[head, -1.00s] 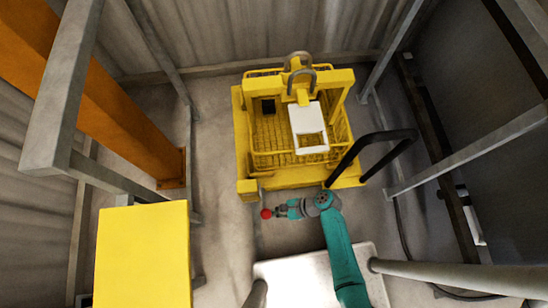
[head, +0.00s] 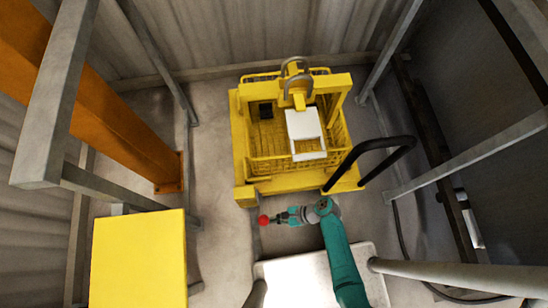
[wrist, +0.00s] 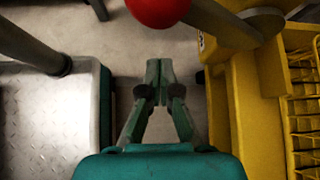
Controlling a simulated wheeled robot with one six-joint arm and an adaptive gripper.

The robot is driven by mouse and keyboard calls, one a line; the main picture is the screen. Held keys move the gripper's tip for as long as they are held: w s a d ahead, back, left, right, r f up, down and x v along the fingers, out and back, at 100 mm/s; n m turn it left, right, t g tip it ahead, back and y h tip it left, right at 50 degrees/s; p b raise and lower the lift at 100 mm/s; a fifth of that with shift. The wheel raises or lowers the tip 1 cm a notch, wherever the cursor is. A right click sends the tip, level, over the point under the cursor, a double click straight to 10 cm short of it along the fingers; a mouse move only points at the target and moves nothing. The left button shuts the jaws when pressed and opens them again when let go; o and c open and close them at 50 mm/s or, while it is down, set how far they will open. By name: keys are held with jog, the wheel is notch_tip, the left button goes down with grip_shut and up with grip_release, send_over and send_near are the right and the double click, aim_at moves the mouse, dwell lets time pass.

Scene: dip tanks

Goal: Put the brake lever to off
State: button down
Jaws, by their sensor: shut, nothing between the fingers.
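The brake lever's red ball knob (head: 263,220) shows in the head view at the front left of the yellow cart (head: 243,190). In the wrist view the knob (wrist: 158,9) is at the top edge, partly cut off. A grey lever arm (wrist: 222,22) runs from it rightward to a round disc (wrist: 264,20) by the cart. My gripper (head: 279,218) is just right of the knob in the head view. In the wrist view my gripper (wrist: 159,66) is shut and empty, its fingertips pointing toward the knob with a visible gap. Contact is not visible.
The cart carries a wire basket (head: 255,165) with a white container (head: 305,130), and has a black push handle (head: 385,139) at its right. A yellow box (head: 138,260) stands at the lower left. An orange post (head: 120,140) and grey rails surround the floor.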

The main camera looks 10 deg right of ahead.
jog(key=v, duration=1)
jog(key=shift+w, duration=0.3)
jog(key=shift+s+a, duration=0.1)
jog(key=shift+a, duration=0.05)
jog(key=s+d+r+n+t+h, duration=0.2)
jog(key=s+n+h, duration=0.1)
jog(key=s+h, duration=0.15)
jog(key=s+d+r+n+t+h, duration=0.2)
jog(key=s+n+t+h, duration=0.15)
jog(key=s, duration=0.25)
jog(key=s+d+r+n+t+h, duration=0.1)
jog(key=r+n+t, duration=0.3)
jog(key=r, duration=1.2)
jog(key=s+d+r+n+t+h, duration=0.1)
jog(key=r+n+t, duration=0.3)
jog(key=r, duration=1.3)
jog(key=d+n, duration=0.1)
jog(key=n, duration=0.2)
jog(key=shift+d+r+h, duration=0.2)
jog(key=shift+r+h, duration=0.05)
jog(key=shift+h, duration=0.05)
jog(key=shift+s+n, duration=0.1)
jog(key=shift+n, duration=0.15)
